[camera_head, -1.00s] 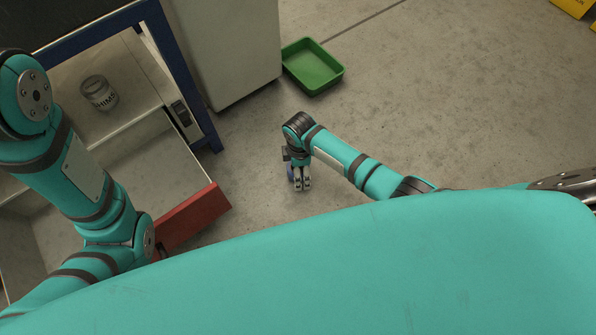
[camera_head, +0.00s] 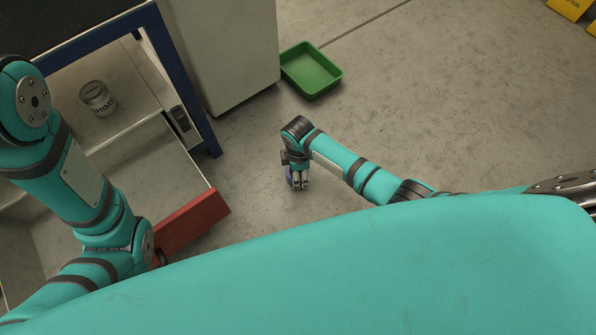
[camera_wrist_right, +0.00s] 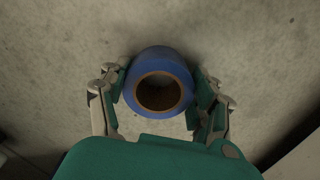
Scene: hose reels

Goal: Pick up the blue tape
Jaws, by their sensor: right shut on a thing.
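The blue tape (camera_wrist_right: 159,60) is a roll with a brown core, seen in the right wrist view between the two fingers of my right gripper (camera_wrist_right: 160,88). Both fingers press on its sides. In the head view only a small blue part of the tape (camera_head: 289,178) shows beside my right gripper (camera_head: 300,185), low over the concrete floor. I cannot tell whether the tape touches the floor. My left arm shows at the left of the head view, but its gripper is not in view.
A green tray (camera_head: 311,89) lies on the floor beyond the right gripper, beside a pale cabinet (camera_head: 222,65). A blue-framed shelf with an open red-fronted drawer (camera_head: 190,224) and a jar (camera_head: 98,98) stands at left.

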